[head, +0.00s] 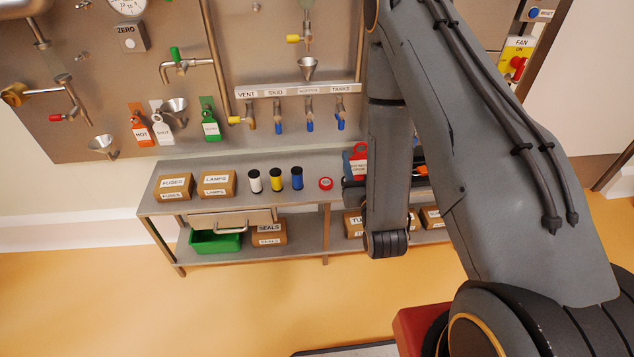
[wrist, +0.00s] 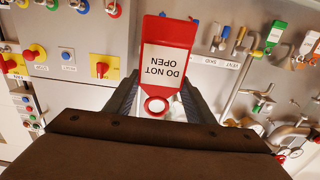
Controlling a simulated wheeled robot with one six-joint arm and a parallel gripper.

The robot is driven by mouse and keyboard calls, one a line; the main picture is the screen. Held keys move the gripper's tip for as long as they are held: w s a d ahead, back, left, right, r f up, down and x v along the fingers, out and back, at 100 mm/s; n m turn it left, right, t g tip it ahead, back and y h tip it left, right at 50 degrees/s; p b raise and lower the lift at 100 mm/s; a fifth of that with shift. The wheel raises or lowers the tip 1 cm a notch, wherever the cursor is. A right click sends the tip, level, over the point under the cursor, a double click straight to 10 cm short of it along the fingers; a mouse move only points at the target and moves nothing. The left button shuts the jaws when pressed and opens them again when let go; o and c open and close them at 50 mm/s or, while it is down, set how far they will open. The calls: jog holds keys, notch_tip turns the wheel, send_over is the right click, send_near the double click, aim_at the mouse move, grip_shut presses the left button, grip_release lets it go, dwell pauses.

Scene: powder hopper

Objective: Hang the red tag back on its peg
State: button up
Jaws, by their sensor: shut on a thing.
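The red tag (wrist: 168,32) has a white label reading "DO NOT OPEN", upside down in the wrist view. My gripper (wrist: 160,92) is shut on it, with a dark finger on each side near its ring end (wrist: 157,105). In the head view the tag (head: 360,149) shows just left of my arm, ring end up, above the bench; my fingers are mostly hidden there. Orange (head: 141,130), white (head: 161,128) and green (head: 210,125) tags hang on the steel panel. I cannot make out which peg is the red tag's.
A steel bench (head: 240,200) below the panel holds boxes, several small bottles and a red round item (head: 326,184). A green bin (head: 214,242) stands on its lower shelf. Valves and funnels (head: 308,68) stick out from the panel. A red fan switch (head: 517,64) is at right.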

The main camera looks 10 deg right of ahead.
jog(key=w+a+f+b, duration=0.35)
jog(key=f+b, duration=0.45)
jog(key=b, duration=0.3)
jog(key=w+a+f+b, duration=0.2)
jog(key=w+f+b, duration=0.2)
jog(key=f+b, duration=0.55)
jog(key=w+r+b, duration=0.1)
jog(key=w+b, duration=0.2)
jog(key=w, duration=1.7)
jog(key=shift+f+b, duration=0.3)
jog(key=shift+f, duration=2.9)
jog(key=shift+w+f, duration=0.1)
jog(key=shift+w, duration=0.05)
